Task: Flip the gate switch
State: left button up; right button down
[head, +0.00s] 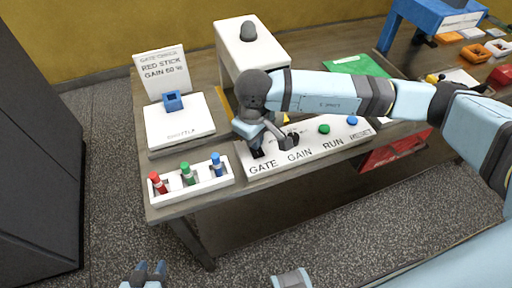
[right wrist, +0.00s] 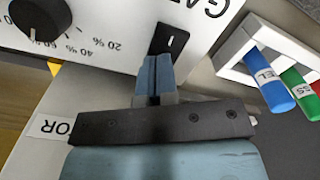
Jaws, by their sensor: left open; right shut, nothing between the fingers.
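The white control panel (head: 300,155) on the table carries the labels GATE, GAIN, RUN and RESET. The black gate switch (right wrist: 172,36) shows in the right wrist view, beside the cut-off GATE lettering. My right gripper (right wrist: 155,62) is shut and empty, its tips at the near end of the switch; I cannot tell whether they touch it. In the head view my right gripper (head: 258,142) points down over the panel's left end and partly covers the switch. My left gripper (head: 148,268) is open and empty at the bottom edge, far from the panel.
The gain knob (right wrist: 38,22) is close to the switch. A white rack (head: 190,180) with red, green and blue sticks stands left of the panel. A scale (head: 180,125) holding a blue block (head: 173,101) is behind it. Green (head: 324,129) and blue buttons (head: 352,120) sit further right.

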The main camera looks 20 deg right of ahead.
jog(key=shift+r+p, duration=0.6)
jog(key=shift+r, duration=2.8)
